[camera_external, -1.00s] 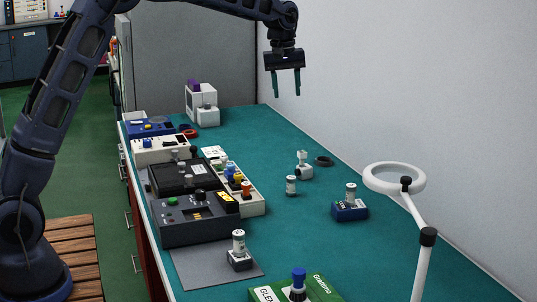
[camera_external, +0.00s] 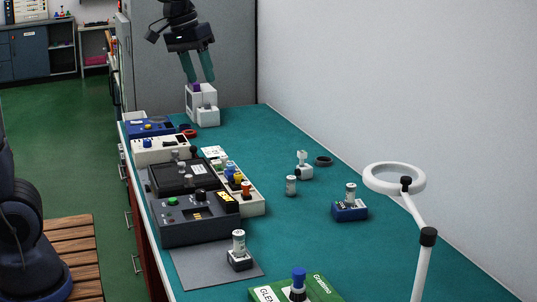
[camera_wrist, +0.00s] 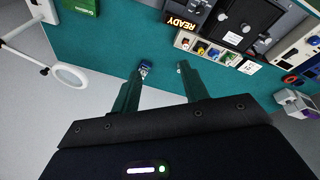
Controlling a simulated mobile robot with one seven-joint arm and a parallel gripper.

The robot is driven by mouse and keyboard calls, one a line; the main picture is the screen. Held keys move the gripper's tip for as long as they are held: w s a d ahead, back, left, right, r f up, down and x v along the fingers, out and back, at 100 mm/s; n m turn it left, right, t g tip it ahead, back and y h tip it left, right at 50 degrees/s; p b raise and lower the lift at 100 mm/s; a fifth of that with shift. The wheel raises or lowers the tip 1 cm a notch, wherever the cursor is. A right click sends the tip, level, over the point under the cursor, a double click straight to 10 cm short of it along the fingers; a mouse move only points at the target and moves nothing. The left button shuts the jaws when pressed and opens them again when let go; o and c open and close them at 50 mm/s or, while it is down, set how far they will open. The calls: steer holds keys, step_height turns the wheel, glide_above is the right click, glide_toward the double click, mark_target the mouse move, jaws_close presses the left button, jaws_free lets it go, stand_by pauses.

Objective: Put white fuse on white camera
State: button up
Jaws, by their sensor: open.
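A small white cylinder, which looks like the white fuse (camera_external: 291,186), stands upright on the green bench top. Just behind it is a small white device on a stand (camera_external: 304,171), possibly the white camera; I cannot be sure. Similar white cylinders stand on a blue block (camera_external: 350,211) and on a dark block (camera_external: 239,262). My gripper (camera_external: 199,80) is open and empty at the far end of the bench, in front of the grey panel and above the white boxy machine (camera_external: 208,115). In the wrist view, the blue block (camera_wrist: 145,65) shows beside one fingertip of my gripper (camera_wrist: 162,68).
Dark and white instrument boxes (camera_external: 200,222) line the bench's left side. A white ring lamp (camera_external: 394,190) rises at the right front, and a green box (camera_external: 322,288) lies at the front. A dark ring (camera_external: 324,161) lies near the wall. The middle of the bench is mostly clear.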

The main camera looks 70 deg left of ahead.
steer(key=s+d+f+m, duration=0.2)
steer(key=s, duration=0.5)
steer(key=s+d+f+m+t, duration=0.1)
steer(key=s+d+f+m, duration=0.1)
steer(key=s, duration=0.6)
steer(key=s+d+f+m, duration=0.2)
steer(key=s+d+f, duration=0.1)
steer(key=s, duration=0.4)
steer(key=shift+s+f+t, duration=0.2)
steer(key=shift+f+t, duration=0.1)
steer(key=shift+f, duration=0.2)
